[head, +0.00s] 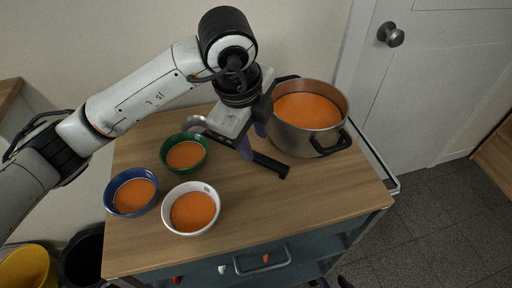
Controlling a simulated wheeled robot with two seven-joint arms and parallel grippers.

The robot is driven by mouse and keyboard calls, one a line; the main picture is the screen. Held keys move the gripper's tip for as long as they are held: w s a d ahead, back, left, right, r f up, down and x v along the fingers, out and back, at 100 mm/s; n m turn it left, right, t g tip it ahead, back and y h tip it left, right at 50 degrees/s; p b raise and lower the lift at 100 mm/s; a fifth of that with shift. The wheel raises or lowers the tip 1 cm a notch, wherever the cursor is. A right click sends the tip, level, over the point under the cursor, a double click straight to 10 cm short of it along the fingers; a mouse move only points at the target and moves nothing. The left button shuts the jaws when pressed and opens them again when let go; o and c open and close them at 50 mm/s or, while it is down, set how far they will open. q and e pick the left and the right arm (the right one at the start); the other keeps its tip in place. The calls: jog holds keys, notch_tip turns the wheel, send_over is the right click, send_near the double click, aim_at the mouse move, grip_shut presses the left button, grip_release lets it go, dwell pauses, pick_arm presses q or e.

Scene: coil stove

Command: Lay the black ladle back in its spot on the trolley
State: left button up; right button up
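The black ladle lies on the wooden top of the trolley (285,200), between the green bowl and the pot. Its black handle (270,164) points to the lower right, and its grey bowl (195,123) is at the upper left. My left gripper (253,139) is over the handle, with its two fingers apart. The near finger covers part of the handle, and I cannot tell whether it touches. Two dark tips at the bottom edge look like the fingers of my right gripper (332,283), spread apart with nothing seen between them.
A steel pot (312,138) of orange soup stands right of the ladle. Green (163,165), blue (109,200) and white (214,217) bowls of soup stand left and in front. The front right of the top is clear. A yellow bucket (45,265) stands at lower left.

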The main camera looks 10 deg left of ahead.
pick_arm(q)
jog(key=v, duration=0.6)
jog(key=shift+r, duration=0.4)
jog(key=shift+s, duration=0.15)
